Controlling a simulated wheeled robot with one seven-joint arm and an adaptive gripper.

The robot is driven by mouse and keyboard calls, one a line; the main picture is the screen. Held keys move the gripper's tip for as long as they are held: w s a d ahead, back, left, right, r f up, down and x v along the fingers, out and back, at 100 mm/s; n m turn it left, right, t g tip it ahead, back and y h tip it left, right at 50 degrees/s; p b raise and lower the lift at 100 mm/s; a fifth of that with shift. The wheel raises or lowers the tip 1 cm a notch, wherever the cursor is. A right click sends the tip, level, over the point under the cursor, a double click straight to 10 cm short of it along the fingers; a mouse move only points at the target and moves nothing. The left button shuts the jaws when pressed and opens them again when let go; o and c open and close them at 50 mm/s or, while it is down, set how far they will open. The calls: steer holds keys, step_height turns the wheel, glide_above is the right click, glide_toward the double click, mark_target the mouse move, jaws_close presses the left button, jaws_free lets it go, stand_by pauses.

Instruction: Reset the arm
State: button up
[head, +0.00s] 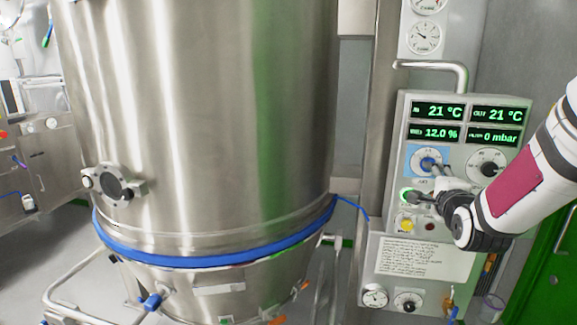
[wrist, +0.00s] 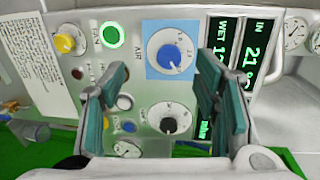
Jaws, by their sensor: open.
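My gripper (head: 424,183) is in front of the control panel (head: 394,140) at the right of the head view. It is open, and the wrist view shows nothing between its teal-padded fingers (wrist: 158,75). The blue AIR dial (wrist: 168,54) on its light-blue plate lies beyond the gap between the fingers. A black-centred dial (wrist: 169,118) is below it in that view. In the head view the fingers overlap the area between the blue dial (head: 428,163) and the green-lit button (head: 406,196). Whether a fingertip touches the panel, I cannot tell.
A large steel vessel (head: 200,120) with a blue clamp band (head: 210,262) fills the left and middle. A bent metal handle (head: 432,64) juts out above the panel's displays (head: 466,124).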

steer(key=s+a+r+n+g+y, duration=0.2)
steer(key=s+a+n+g, duration=0.3)
steer(key=s+a+n, duration=0.65)
steer(key=s+a+f+n+g+y, duration=0.1)
steer(key=s+n, duration=0.4)
steer(key=s, duration=0.5)
steer(key=s+a+f+n+g+y, duration=0.1)
steer(key=s+a+n+g, duration=0.3)
steer(key=s, duration=0.7)
steer(key=shift+s+a+n+g, duration=0.2)
steer(key=shift+a+n+g, duration=0.15)
steer(key=shift+a, duration=0.5)
